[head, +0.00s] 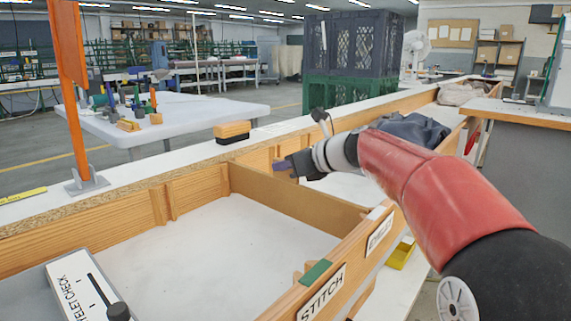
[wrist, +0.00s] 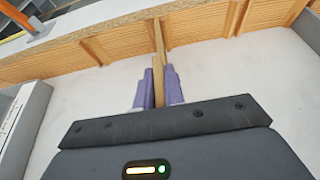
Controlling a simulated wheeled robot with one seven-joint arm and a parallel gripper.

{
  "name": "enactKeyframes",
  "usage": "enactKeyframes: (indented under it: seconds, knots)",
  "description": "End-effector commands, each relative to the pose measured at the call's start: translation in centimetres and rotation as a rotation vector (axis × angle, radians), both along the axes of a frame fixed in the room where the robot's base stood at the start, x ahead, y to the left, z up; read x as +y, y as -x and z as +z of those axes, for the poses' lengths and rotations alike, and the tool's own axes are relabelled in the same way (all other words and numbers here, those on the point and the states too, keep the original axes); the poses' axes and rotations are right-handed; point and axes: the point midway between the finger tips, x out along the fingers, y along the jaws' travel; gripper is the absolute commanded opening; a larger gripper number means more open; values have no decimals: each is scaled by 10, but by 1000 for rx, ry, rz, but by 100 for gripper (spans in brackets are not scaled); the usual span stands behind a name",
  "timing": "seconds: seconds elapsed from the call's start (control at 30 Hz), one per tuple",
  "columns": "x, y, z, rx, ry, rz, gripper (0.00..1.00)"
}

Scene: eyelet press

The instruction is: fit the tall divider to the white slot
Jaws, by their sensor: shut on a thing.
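The tall divider (head: 290,200) is a flat tan board standing across the long wooden tray. In the head view its left end meets the back wall and its right end is close to a white mark (head: 376,213) on the front rail. My gripper (head: 283,166) is at the board's top edge, near its middle. In the wrist view its purple fingers (wrist: 158,92) are shut on the board (wrist: 158,68), which runs toward the ribbed back wall. The slots at the board's ends are hidden, so I cannot tell how deep it sits.
A green mark (head: 315,272) is on the front rail near the STITCH label (head: 321,294). An eyelet check box (head: 75,290) stands at the lower left. The tray floor (head: 205,250) left of the divider is clear. Dark cloth (head: 412,129) lies beyond my arm.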

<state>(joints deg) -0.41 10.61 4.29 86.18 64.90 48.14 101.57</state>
Motion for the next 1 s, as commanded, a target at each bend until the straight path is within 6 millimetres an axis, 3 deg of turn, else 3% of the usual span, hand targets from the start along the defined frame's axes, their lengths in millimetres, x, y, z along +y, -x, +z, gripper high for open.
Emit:
enactKeyframes:
  seconds: [0.93, 0.97, 1.0]
  knots:
    - [0, 0, -15, -2, -1, 0, 0]
    - [0, 0, -15, -2, -1, 0, 13]
    - [0, 0, -15, -2, -1, 0, 19]
